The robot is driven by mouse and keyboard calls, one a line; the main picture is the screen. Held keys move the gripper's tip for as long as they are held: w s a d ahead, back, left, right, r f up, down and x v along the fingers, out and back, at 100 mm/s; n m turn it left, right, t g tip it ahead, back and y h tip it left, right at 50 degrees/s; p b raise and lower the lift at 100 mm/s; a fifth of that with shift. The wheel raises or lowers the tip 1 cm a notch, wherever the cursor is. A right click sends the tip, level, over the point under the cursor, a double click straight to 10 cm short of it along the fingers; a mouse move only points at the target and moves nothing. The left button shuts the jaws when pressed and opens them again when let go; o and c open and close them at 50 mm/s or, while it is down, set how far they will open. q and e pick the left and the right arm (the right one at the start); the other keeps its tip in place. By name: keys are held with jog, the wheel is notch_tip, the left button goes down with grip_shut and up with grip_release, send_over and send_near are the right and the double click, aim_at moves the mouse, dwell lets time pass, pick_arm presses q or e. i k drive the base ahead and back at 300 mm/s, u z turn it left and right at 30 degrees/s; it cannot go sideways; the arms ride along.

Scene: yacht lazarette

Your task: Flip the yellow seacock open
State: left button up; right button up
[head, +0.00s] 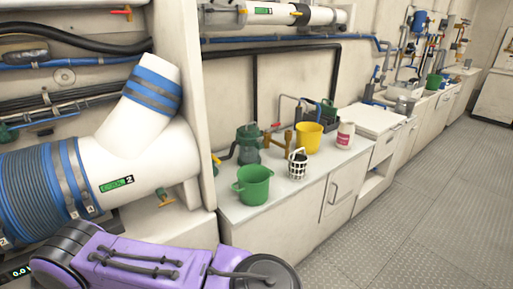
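No single thing is clearly the yellow seacock. A small valve with a yellow handle (165,198) sits low under the big white pipe at the left of the head view. Another small yellow lever (216,158) shows at the edge of the panel beside the counter. A yellow-brown fitting (288,139) stands on the counter behind the white basket. The lever positions are too small to read. Neither of my grippers is in view.
The thick white pipe (150,155) with blue bands fills the left side. The grey floor (420,200) at right is clear.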

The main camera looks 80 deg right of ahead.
aim_at(213, 156)
jog(key=z, duration=2.3)
jog(key=k, duration=0.6)
jog(key=z, duration=0.6)
jog(key=i, duration=1.25)
jog(key=u, duration=0.7)
